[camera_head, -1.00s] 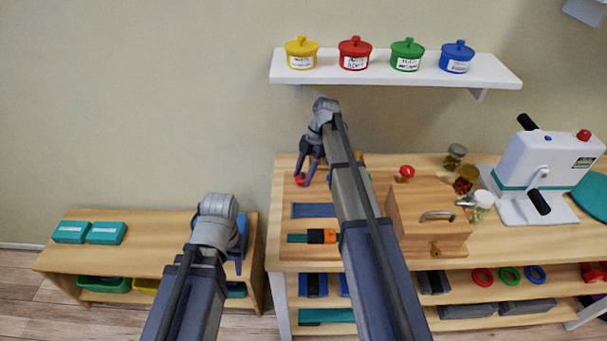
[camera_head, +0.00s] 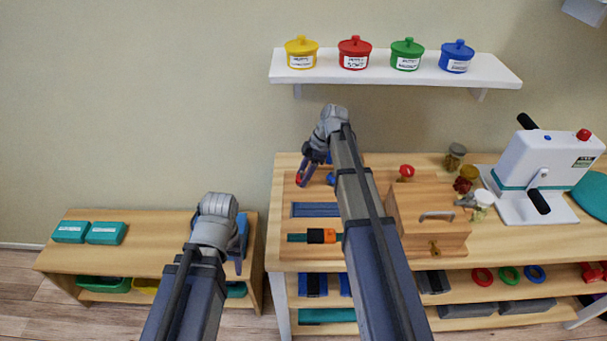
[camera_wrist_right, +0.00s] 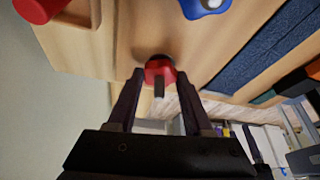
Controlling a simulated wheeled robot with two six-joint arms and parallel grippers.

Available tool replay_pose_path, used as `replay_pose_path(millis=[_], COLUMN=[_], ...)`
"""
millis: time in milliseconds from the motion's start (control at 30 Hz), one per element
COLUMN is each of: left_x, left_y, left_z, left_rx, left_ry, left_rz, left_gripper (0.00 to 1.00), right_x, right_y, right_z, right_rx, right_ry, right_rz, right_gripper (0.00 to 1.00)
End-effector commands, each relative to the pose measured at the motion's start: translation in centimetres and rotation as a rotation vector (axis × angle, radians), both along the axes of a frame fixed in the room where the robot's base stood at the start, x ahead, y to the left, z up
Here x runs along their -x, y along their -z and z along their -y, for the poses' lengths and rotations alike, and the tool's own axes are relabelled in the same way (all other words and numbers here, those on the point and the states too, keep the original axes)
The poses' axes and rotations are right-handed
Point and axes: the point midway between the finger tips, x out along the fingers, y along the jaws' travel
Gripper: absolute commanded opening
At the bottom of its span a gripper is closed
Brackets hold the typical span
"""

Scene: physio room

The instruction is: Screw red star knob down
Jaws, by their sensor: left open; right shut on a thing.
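The red star knob (camera_wrist_right: 160,70) is between the two fingers of my right gripper (camera_wrist_right: 158,82) in the right wrist view. It sits against the wooden board (camera_wrist_right: 130,30), and a dark stem shows on it. In the head view the red knob (camera_head: 299,180) shows at the fingertips of my right gripper (camera_head: 302,177), at the left of the board. My right gripper is shut on it. How far down the knob sits cannot be told. My left gripper (camera_head: 241,243) is open over the low bench, apart from the board, its fingers partly hidden by its wrist.
A blue knob (camera_head: 331,179) stands close to the right of my right gripper. A wooden box with a handle (camera_head: 430,222), small jars (camera_head: 455,156) and a white crank device (camera_head: 540,165) stand further right. A shelf with several lidded pots (camera_head: 390,76) hangs above.

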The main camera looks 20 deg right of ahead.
Motion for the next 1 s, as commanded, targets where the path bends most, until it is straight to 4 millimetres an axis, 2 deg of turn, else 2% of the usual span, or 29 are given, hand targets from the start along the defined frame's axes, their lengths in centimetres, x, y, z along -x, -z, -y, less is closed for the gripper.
replay_pose_path(millis=[1000], left_x=[0.0], left_y=[-0.05], left_z=[0.01], left_rx=[0.0], left_ry=[0.0], left_rz=[0.0], left_gripper=[0.5], right_x=[0.54], right_y=[-0.08], right_z=[-0.39], right_rx=[0.0], right_ry=[0.964], right_rz=[0.004], right_gripper=[0.0])
